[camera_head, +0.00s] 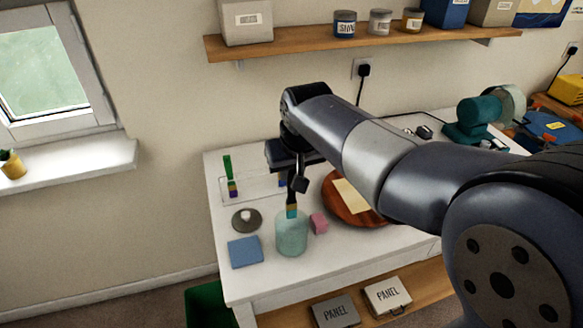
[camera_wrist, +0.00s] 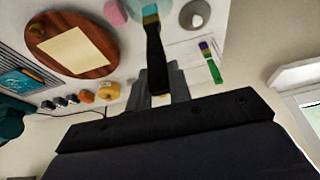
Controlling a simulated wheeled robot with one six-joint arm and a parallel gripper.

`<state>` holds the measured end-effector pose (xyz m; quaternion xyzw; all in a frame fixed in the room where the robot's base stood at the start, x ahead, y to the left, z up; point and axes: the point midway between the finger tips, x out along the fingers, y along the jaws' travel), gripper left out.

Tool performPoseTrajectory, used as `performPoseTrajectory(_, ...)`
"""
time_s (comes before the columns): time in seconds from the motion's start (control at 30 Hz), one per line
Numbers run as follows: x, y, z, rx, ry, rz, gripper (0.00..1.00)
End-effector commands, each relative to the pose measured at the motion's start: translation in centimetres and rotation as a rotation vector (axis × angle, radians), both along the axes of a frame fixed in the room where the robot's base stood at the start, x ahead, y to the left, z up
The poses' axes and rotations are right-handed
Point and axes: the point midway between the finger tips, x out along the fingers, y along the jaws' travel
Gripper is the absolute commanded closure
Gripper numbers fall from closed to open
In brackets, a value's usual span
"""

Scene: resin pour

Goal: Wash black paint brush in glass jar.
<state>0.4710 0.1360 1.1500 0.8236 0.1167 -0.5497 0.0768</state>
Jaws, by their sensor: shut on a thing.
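My gripper (camera_head: 298,180) is shut on the black paint brush (camera_head: 291,208), which hangs bristles-down. In the wrist view my gripper (camera_wrist: 159,88) holds the black handle of the brush (camera_wrist: 155,52). The brush's lower end shows orange-brown and teal bands. The teal-tinted glass jar (camera_head: 291,238) stands upright near the table's front left. The brush's lower end is at the jar's mouth; I cannot tell how far it reaches inside. The jar also shows at the top edge of the wrist view (camera_wrist: 137,9), partly behind the brush.
On the white table (camera_head: 276,275), a blue cloth (camera_head: 245,251), a grey round thing (camera_head: 246,220) and a pink block (camera_head: 319,223) sit close around the jar. A round wooden board (camera_head: 335,207) lies right. A shelf (camera_head: 310,47) hangs above.

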Motion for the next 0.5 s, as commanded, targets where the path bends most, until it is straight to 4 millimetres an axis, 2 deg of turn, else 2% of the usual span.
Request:
performPoseTrajectory(0.03, 0.0, 0.0, -0.9, 0.000, 0.000, 0.000, 1.00)
performPoseTrajectory(0.5, 0.0, 0.0, -5.1, 0.000, 0.001, 0.000, 1.00)
